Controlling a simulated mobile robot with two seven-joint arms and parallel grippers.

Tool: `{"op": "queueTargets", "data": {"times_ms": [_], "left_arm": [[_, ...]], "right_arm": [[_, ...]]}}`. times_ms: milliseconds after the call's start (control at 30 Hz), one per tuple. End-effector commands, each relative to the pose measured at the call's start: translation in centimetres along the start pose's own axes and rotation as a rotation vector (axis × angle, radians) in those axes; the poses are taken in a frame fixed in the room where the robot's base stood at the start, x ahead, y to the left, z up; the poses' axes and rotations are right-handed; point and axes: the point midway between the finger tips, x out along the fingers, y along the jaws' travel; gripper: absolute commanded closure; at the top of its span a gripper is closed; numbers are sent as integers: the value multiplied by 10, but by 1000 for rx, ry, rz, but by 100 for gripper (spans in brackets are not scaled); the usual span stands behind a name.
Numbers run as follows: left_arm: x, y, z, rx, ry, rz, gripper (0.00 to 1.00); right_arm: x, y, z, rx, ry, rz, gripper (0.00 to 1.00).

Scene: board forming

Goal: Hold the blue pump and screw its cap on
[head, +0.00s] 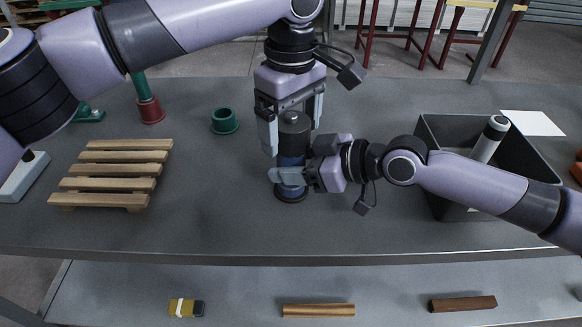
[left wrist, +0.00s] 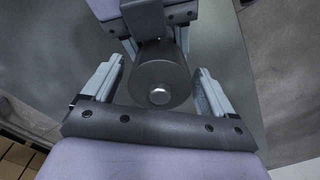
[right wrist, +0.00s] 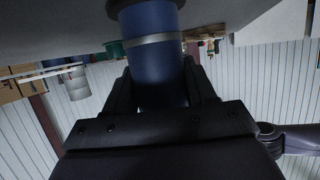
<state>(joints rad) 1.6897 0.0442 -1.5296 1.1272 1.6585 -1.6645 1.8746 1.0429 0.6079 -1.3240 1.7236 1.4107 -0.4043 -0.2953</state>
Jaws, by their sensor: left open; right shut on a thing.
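The blue pump (head: 291,162) stands upright on the grey table, with a dark cap (head: 294,122) on its top. My right gripper (head: 279,178) is shut around the lower blue body from the right; the blue body (right wrist: 158,60) also fills the middle of the right wrist view. My left gripper (head: 291,128) points down from above, open, with one finger on each side of the cap. In the left wrist view the round cap (left wrist: 160,85) lies between the fingers, with gaps on both sides. Whether the cap is threaded on cannot be told.
A wooden pallet (head: 112,171) lies at left, with a green ring (head: 224,121) and a red-based green post (head: 150,110) behind. A dark bin (head: 436,203) holding a white-and-black cylinder (head: 489,139) stands at right. The table front is clear.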

Motion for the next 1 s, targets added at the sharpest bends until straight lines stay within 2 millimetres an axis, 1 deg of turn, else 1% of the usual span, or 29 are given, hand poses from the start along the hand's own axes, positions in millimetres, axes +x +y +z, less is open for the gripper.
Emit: {"op": "queueTargets", "data": {"times_ms": [33, 133, 400, 433, 467, 500, 567, 600, 767, 1000], "left_arm": [[4, 0, 0, 0, -1, 0, 14], [9, 0, 0, -1, -1, 1, 14], [10, 0, 0, -1, 0, 1, 14], [10, 0, 0, -1, 0, 1, 17], [10, 0, 0, -1, 0, 1, 27], [10, 0, 0, -1, 0, 1, 40], [10, 0, 0, -1, 0, 1, 59], [10, 0, 0, -1, 0, 1, 71], [10, 0, 0, 29, -2, 1, 71], [10, 0, 0, 249, -3, 2, 72]], "right_arm": [[0, 0, 1, 0, -2, 0, 100], [0, 0, 1, 0, -2, 0, 100], [0, 0, 1, 0, -2, 0, 100], [0, 0, 1, 0, -2, 0, 100], [0, 0, 1, 0, -2, 0, 100], [0, 0, 1, 0, -2, 0, 100], [0, 0, 1, 0, -2, 0, 100], [0, 0, 1, 0, -2, 0, 100], [0, 0, 1, 1, -2, 1, 100], [0, 0, 1, 1, -2, 1, 100]]}}
